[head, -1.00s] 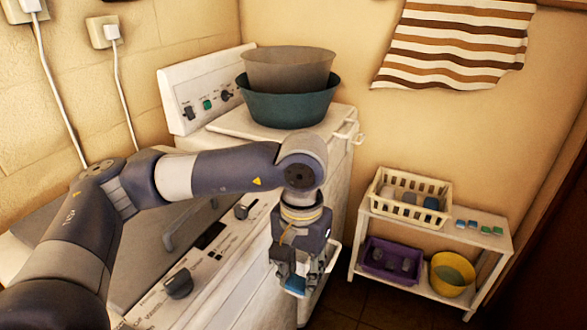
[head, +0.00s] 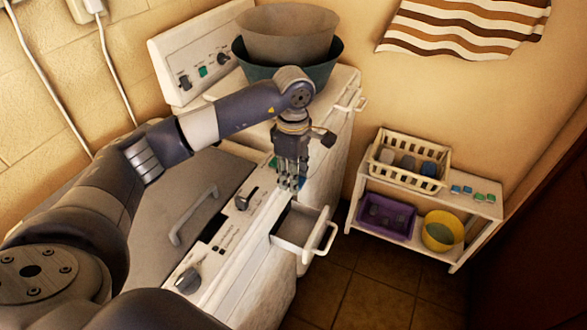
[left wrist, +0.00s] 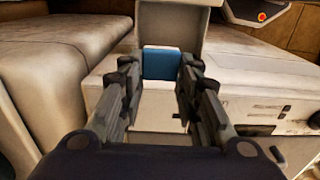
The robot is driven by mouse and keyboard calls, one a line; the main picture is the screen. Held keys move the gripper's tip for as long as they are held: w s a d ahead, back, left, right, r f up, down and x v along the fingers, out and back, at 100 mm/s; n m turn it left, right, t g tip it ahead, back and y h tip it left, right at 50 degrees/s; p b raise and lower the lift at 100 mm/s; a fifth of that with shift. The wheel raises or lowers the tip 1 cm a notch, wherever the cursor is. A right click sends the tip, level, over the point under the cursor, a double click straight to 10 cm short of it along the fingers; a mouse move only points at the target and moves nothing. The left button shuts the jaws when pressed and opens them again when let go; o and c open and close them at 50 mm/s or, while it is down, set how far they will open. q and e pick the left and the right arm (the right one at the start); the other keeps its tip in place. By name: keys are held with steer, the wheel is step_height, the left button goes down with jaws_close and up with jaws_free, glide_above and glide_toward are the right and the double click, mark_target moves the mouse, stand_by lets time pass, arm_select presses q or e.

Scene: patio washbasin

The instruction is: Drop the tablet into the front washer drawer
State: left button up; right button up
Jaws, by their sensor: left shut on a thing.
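My left gripper (head: 290,182) points down and is shut on a small blue tablet (head: 293,185), partly hidden by the fingers. The left wrist view shows the blue tablet (left wrist: 160,62) between the two fingers. The front washer drawer (head: 312,230) is pulled out from the white washer (head: 255,262), with its white handle outermost and its grey inside showing. The gripper is by the drawer's inner end, at the washer's front edge; the tablet looks higher than the drawer, but the exact height cannot be told. My right gripper is not in view.
Nested basins (head: 288,35) stand on another white machine behind my gripper. A white shelf (head: 425,205) at right holds a cream basket (head: 410,165), small blue and green blocks (head: 467,190), a purple crate (head: 386,218) and a yellow bucket (head: 442,232). Tiled floor lies free before the drawer.

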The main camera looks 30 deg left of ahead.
arm_select(q)
step_height(320, 180, down, 6)
steer(key=shift+s+d+r+b, duration=0.1)
steer(key=shift+r+b, duration=0.05)
steer(key=shift+b, duration=1.1)
steer(key=o, duration=1)
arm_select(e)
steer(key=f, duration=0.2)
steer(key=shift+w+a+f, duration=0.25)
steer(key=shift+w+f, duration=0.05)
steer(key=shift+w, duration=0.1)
arm_select(q)
step_height(320, 180, up, 12)
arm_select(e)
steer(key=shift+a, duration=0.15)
